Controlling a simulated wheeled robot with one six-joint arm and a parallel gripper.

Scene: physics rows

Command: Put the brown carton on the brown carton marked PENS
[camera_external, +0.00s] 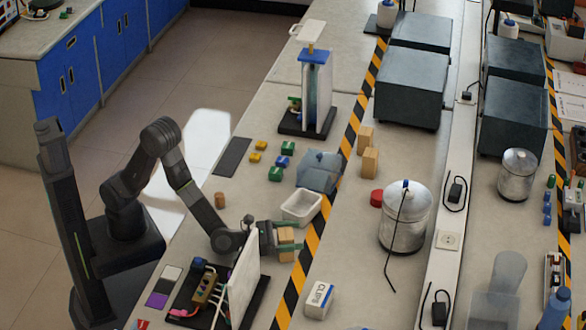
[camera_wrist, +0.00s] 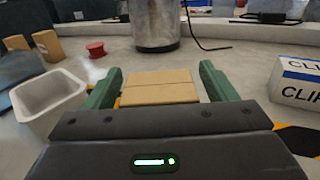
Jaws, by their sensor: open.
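A brown carton (camera_external: 286,236) stands on the bench at the striped tape, between the fingers of my gripper (camera_external: 284,240). In the wrist view this carton (camera_wrist: 160,88) lies between the two green fingers of my gripper (camera_wrist: 161,70), with a gap on each side. My gripper is open and not closed on it. Two more brown cartons, one behind (camera_external: 366,138) and one in front (camera_external: 370,161), stand close together farther back. They also show at the left of the wrist view, one (camera_wrist: 47,46) beside the other (camera_wrist: 16,43). No PENS lettering is readable on any carton.
A white bin (camera_external: 302,208) is just behind my gripper; a white panel (camera_external: 244,272) stands in front. A white CLIPS box (camera_external: 319,299) is at the front right. A metal canister (camera_external: 404,220) and red spool (camera_external: 377,198) stand to the right.

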